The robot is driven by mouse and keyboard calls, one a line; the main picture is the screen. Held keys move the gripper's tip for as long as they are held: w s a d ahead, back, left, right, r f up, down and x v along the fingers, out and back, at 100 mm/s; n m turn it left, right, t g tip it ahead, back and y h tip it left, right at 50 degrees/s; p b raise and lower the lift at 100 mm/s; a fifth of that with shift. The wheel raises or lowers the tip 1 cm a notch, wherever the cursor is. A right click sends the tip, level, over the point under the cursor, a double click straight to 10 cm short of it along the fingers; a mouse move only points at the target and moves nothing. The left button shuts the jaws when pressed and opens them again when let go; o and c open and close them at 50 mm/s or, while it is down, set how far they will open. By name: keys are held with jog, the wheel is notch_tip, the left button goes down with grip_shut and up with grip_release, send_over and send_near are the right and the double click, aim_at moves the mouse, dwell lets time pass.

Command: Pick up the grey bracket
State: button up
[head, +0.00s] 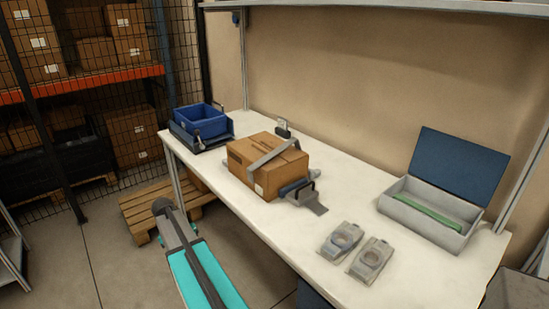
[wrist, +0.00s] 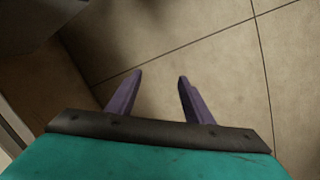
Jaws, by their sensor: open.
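Two flat grey pieces with round openings lie side by side at the table's front right in the head view: a left one (head: 342,242) and a right one (head: 370,258). They look like brackets, but I cannot tell for certain which thing is the grey bracket. My gripper (wrist: 160,76) is open and empty in the wrist view, its two purple fingers apart over bare floor. In the head view my teal arm is low in front of the table, left of and well away from the grey pieces; its fingers are not clear there.
On the white table (head: 320,268) stand a strapped cardboard box (head: 285,170), a blue bin (head: 198,118) and an open grey case (head: 425,220) with a green thing inside. A wooden pallet (head: 150,205) is on the floor beside the table. A shelf (head: 400,8) hangs above.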

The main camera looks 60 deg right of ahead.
jog(key=d+r+m+h+b, duration=0.15)
jog(key=d+r+m, duration=0.45)
jog(key=d+r, duration=1.5)
jog(key=s+d+r+m+b, duration=0.1)
jog(key=s+d+r, duration=0.4)
jog(key=r, duration=0.7)
jog(key=s+d+r+m+h, duration=0.1)
jog(key=s+d+r+m, duration=0.3)
jog(key=r, duration=0.9)
jog(key=shift+s+d+m+t+b, duration=0.35)
jog(key=shift+s+d, duration=0.35)
jog(key=shift+d, duration=0.5)
jog(key=shift+h, duration=0.25)
jog(key=p, duration=0.1)
send_near(274, 152)
jog(key=shift+x, duration=1.05)
jog(key=shift+s+d, duration=0.1)
jog(key=shift+p+x, duration=0.9)
jog(key=shift+x, duration=1.65)
